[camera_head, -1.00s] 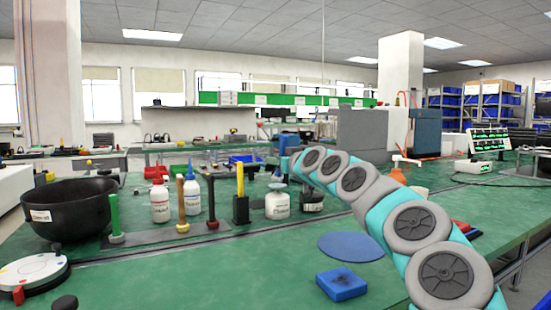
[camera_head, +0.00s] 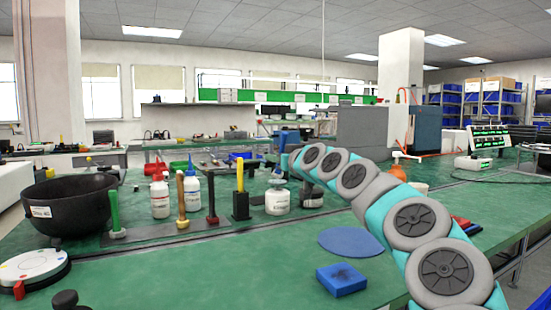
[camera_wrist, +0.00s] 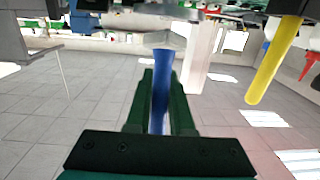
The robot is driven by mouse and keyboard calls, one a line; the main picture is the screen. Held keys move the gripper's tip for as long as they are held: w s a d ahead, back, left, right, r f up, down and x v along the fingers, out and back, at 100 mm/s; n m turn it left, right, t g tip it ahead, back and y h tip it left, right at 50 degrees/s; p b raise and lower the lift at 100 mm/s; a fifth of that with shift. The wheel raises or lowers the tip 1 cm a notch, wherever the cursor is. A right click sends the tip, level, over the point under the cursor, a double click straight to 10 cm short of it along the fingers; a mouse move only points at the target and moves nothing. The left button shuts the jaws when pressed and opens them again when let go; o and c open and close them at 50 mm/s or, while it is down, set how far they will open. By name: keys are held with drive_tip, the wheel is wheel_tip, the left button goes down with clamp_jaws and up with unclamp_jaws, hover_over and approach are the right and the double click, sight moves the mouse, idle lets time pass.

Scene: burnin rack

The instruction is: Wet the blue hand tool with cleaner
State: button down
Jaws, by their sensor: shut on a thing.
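My gripper (camera_wrist: 160,95) has dark green fingers and is shut on the blue hand tool (camera_wrist: 160,75), whose blue handle shows between the fingers in the wrist view. The tool's far end is cut off from clear sight. In the head view my arm's links hide most of the gripper, which is near the back of the green bench. A white round jar (camera_head: 278,205) with a label reading like "Cleaner" stands on the bench beside the arm's end. I cannot tell whether the tool touches it.
A yellow-handled tool stands upright in a black block (camera_head: 240,207), left of the jar. Green and orange-handled tools and white bottles (camera_head: 160,198) stand farther left, near a black bowl (camera_head: 70,212). A blue sponge (camera_head: 341,280) and blue disc (camera_head: 350,242) lie in front.

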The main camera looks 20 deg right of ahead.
drive_tip(key=shift+f+b, duration=0.7)
drive_tip(key=shift+f, duration=0.2)
idle(0.7)
idle(0.5)
drive_tip(key=shift+r+p, duration=1.6)
drive_tip(key=shift+r, duration=2)
drive_tip(key=shift+s, duration=0.1)
